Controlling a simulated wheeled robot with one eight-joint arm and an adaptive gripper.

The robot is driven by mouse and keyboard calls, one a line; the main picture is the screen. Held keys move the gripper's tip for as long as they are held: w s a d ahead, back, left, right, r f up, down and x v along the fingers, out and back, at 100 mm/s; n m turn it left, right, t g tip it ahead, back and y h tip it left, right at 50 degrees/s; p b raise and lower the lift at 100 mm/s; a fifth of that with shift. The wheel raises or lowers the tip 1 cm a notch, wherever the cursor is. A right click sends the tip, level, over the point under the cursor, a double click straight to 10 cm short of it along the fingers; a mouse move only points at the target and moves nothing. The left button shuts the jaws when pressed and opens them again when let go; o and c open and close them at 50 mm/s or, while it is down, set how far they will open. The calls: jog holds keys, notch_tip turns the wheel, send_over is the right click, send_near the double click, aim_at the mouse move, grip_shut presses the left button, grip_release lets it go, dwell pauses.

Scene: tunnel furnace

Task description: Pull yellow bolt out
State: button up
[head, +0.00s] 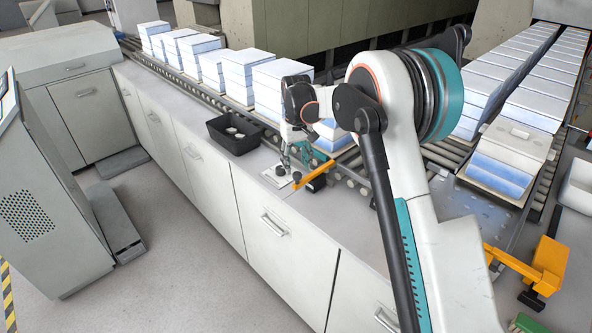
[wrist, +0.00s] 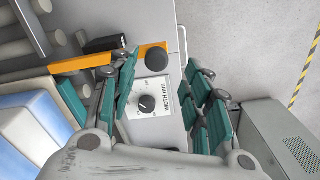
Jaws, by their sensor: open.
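The yellow bolt (head: 314,175) shows as an orange-yellow bar with a dark mount, at the counter's edge by the rollers. In the wrist view the bar (wrist: 96,63) runs across the upper left, with a dark round knob (wrist: 156,61) at its right end. My gripper (head: 294,160) is above the counter beside the bar. In the wrist view my gripper (wrist: 165,92) has its teal fingers wide apart with nothing held. The left finger overlaps part of the bar in that view; I cannot tell whether they touch.
A white plate with a black dial (wrist: 146,104) lies between the fingers in the wrist view. A black bin (head: 233,132) stands left on the counter. White-blue block stacks (head: 282,90) line the rollers behind. Another yellow fixture (head: 548,262) is at right.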

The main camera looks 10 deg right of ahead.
notch_tip(320, 180, up, 8)
dwell(0.5)
jog(key=s+d+r+m+t+b, duration=0.1)
jog(key=s+d+r+t+b, duration=0.3)
jog(key=s, duration=0.6)
jog(key=s+d+r+g+p, duration=0.15)
jog(key=s+r, duration=0.35)
jog(key=s, duration=0.5)
jog(key=s+d+f+t+b, duration=0.1)
jog(key=s+f, duration=0.3)
jog(key=s, duration=0.6)
jog(key=s+d+f+m+t+b, duration=0.1)
jog(key=s+f, duration=0.4)
jog(key=s, duration=0.6)
jog(key=d+t+b, duration=0.1)
jog(key=t, duration=0.1)
jog(key=shift+d+m+t+b, duration=0.15)
jog(key=shift+m+t+b, duration=0.15)
jog(key=shift+t, duration=0.05)
